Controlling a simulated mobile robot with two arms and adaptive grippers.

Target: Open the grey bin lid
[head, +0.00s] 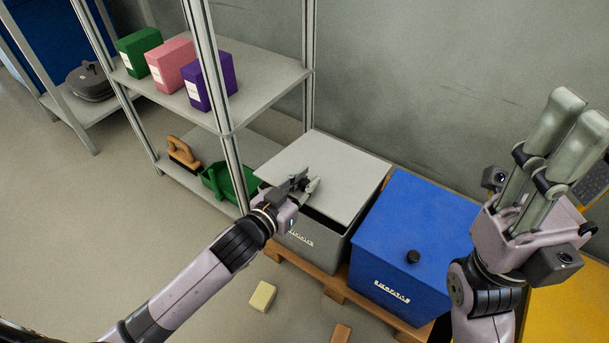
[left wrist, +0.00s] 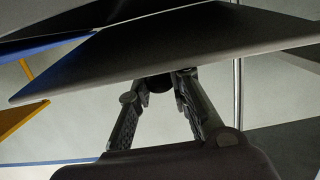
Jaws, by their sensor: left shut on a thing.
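The grey bin (head: 314,254) stands on a wooden pallet, left of a blue bin. Its grey lid (head: 330,165) is tilted up a little, with a dark gap under its front edge. My left gripper (head: 306,186) is at the front part of the lid, shut on its dark knob. In the left wrist view the two fingers (left wrist: 158,88) close on the black knob (left wrist: 159,82) under the dark lid (left wrist: 170,50). My right gripper (head: 580,115) points upward at the right, apart from the bins; its fingers are close together and its opening is unclear.
The blue bin (head: 415,235) with a black knob is close on the right. A metal shelf (head: 260,82) with coloured boxes stands behind on the left. A yellow block (head: 262,296) lies on the floor before the pallet (head: 335,288). Floor at the left is clear.

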